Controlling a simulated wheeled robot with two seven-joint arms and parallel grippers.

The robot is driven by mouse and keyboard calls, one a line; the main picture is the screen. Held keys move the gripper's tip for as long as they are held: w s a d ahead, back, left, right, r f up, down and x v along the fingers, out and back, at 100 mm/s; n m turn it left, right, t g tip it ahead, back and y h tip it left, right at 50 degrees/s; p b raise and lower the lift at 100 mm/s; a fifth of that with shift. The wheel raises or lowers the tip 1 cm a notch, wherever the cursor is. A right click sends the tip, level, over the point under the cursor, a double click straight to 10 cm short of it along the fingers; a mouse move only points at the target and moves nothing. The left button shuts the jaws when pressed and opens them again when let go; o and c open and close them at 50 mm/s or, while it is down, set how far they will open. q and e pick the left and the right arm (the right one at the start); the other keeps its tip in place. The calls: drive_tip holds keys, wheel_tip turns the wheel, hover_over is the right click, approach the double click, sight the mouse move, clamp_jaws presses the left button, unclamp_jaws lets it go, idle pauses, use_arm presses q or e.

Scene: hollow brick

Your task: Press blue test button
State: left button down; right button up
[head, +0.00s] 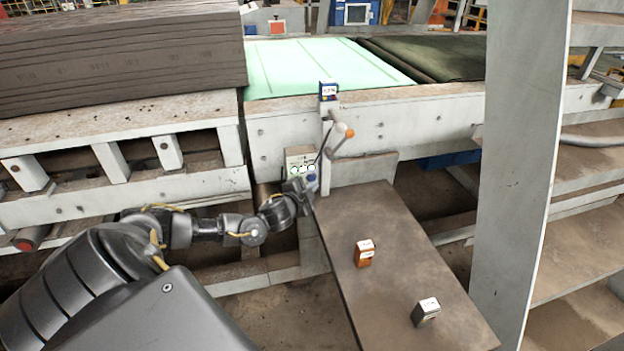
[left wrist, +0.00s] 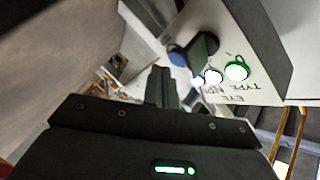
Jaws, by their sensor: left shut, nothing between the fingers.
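A small pale control box (head: 300,157) stands on the near side of the conveyor frame. A blue button (head: 311,177) shows low on its right side. In the left wrist view the box face (left wrist: 262,84) is tilted, with a blue round part (left wrist: 177,55) beside a dark knob, a white lit button (left wrist: 212,77) and a green-ringed lit button (left wrist: 236,71). My left gripper (head: 296,187) is shut and empty, just below the box. Its fingers (left wrist: 161,74) show in the left wrist view, below the blue part in the picture; contact cannot be told. My right gripper is not in view.
A sloping brown board (head: 395,245) carries an orange-brown block (head: 364,256) and a grey block (head: 425,312). A grey upright (head: 518,170) stands right.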

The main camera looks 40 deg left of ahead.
use_arm(q)
drive_tip(key=s+d+p, duration=0.1)
drive_tip(key=d, duration=0.1)
drive_tip(key=s+d+p, duration=0.1)
drive_tip(key=d, duration=0.1)
drive_tip(key=shift+s, duration=0.4)
idle(0.7)
